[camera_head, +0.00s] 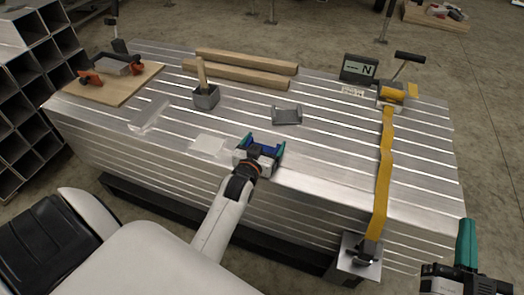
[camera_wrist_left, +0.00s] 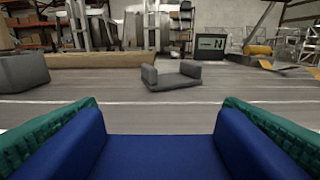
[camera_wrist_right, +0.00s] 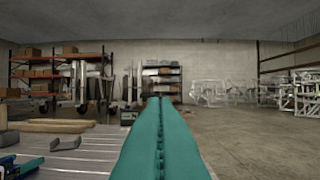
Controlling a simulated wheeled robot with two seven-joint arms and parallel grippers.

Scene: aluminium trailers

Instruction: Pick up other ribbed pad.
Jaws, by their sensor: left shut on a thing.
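My left gripper (camera_head: 259,150) is at the front edge of the ribbed aluminium table, with its teal fingers shut on a blue U-shaped piece (camera_wrist_left: 160,155). In the left wrist view the piece fills the space between the fingers. A grey U-shaped piece (camera_head: 286,115) of similar form lies on the table just beyond this gripper, apart from it; it also shows ahead in the left wrist view (camera_wrist_left: 172,77). I cannot make out ribs on either piece. My right gripper (camera_head: 466,243) is off the table's right front corner, its teal fingers (camera_wrist_right: 160,135) together and empty.
A yellow strap (camera_head: 384,170) runs over the table's right side from a ratchet. A display marked N (camera_head: 358,68) stands behind. A grey block with a wooden handle (camera_head: 205,97), wooden beams (camera_head: 240,72) and a board (camera_head: 120,88) lie left and behind. Clear plates lie at front left.

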